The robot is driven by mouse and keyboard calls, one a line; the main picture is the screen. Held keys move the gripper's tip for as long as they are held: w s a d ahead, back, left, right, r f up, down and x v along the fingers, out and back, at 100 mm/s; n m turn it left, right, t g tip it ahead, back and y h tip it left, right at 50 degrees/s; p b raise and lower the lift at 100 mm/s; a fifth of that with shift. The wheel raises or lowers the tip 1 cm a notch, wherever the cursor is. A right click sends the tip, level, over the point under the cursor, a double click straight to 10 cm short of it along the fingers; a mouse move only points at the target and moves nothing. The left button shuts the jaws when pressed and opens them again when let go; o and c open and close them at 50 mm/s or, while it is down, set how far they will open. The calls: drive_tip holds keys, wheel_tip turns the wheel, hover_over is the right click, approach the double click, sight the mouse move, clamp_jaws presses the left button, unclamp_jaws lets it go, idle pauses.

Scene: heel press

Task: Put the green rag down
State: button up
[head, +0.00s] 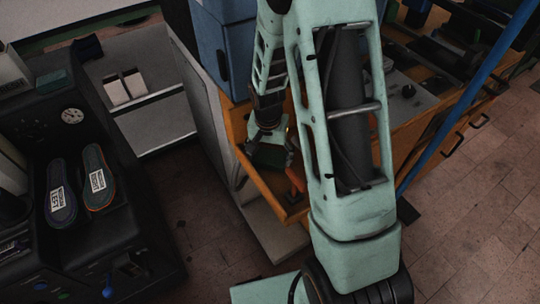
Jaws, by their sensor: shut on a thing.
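My gripper (266,148) is in the middle of the head view, pointing down over the orange-brown bench top (284,208) near its left end. It is shut on the green rag (264,157), a dark green patch just below the fingers. The rag is small and shaded in this view. I cannot tell whether it touches the bench top. The near part of my arm hides much of the bench to the right.
An orange object (296,179) is right of the rag. A blue box (225,45) stands behind my gripper. At left a black machine (115,235) with a gauge (72,116) holds two insoles (78,186). A blue pole (470,90) slants at right. Tiled floor lies between machine and bench.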

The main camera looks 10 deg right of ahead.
sight(269, 160)
drive_tip(key=shift+f, duration=0.1)
drive_tip(key=shift+f, duration=0.2)
drive_tip(key=o, duration=1)
drive_tip(key=shift+r, duration=0.15)
drive_tip(key=shift+r, duration=0.1)
drive_tip(key=shift+s+a+r+p, duration=0.1)
drive_tip(key=shift+s+r+p, duration=0.15)
drive_tip(key=shift+r, duration=1.75)
drive_tip(key=shift+s+a+r+p, duration=0.2)
drive_tip(key=shift+r+p, duration=0.1)
drive_tip(key=shift+r, duration=1.7)
drive_tip(key=shift+s+a+r+p, duration=0.1)
drive_tip(key=shift+s+r+p, duration=0.15)
drive_tip(key=shift+r, duration=1.75)
drive_tip(key=shift+d, duration=0.1)
